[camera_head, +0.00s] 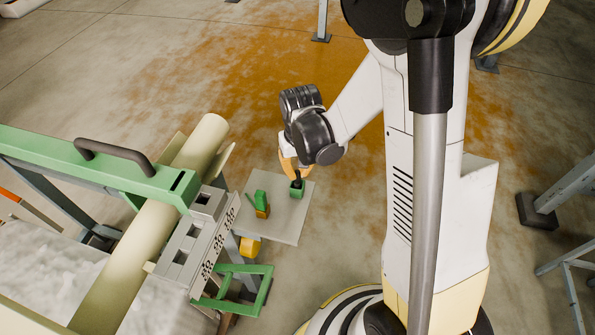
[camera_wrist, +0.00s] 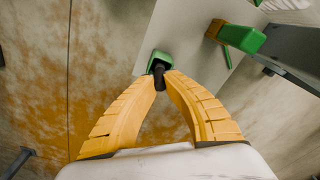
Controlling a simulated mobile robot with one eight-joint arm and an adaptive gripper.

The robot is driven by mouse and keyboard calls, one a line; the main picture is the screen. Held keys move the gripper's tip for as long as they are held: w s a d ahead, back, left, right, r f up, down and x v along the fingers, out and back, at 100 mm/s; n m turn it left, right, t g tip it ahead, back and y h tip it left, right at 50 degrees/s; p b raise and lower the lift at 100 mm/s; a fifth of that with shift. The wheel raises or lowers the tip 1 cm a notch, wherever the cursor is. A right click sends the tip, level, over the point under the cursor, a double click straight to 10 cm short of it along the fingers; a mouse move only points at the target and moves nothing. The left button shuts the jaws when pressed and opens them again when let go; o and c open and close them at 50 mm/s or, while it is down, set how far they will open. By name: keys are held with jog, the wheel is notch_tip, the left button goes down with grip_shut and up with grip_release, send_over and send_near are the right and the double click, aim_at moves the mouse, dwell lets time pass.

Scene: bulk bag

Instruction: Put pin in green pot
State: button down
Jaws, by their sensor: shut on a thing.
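My gripper (camera_head: 296,174) reaches down over the grey plate, its yellow fingers closed together at the tips. In the wrist view my gripper (camera_wrist: 160,77) is shut on a small dark pin (camera_wrist: 158,69). The green pot (camera_head: 297,193) stands near the plate's right edge, directly under the fingertips. It also shows in the wrist view (camera_wrist: 154,58), just beyond the tips. The pin's lower end is at the pot's opening; I cannot tell how deep it sits inside. The fingers hide part of the pin.
The grey plate (camera_head: 286,226) also bears a green and orange object (camera_head: 262,202), left of the pot. A green frame with a black handle (camera_head: 115,157) and a long pale roller (camera_head: 168,200) stand to the left. Open floor lies behind the plate.

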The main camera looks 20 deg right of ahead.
jog(key=c, duration=1.6)
grip_release()
jog(key=shift+r, duration=0.1)
notch_tip(320, 180, up, 12)
jog(key=s+p, duration=0.1)
jog(key=p, duration=0.3)
jog(key=shift+s+r+t, duration=1.05)
jog(key=shift+s+r, duration=0.85)
jog(key=shift+r, duration=0.15)
jog(key=shift+s+r+t, duration=1.1)
jog(key=shift+s+r, duration=0.85)
jog(key=shift+r, duration=0.15)
jog(key=shift+s+r+t, duration=1.05)
jog(key=shift+s+r, duration=0.85)
jog(key=shift+r, duration=0.15)
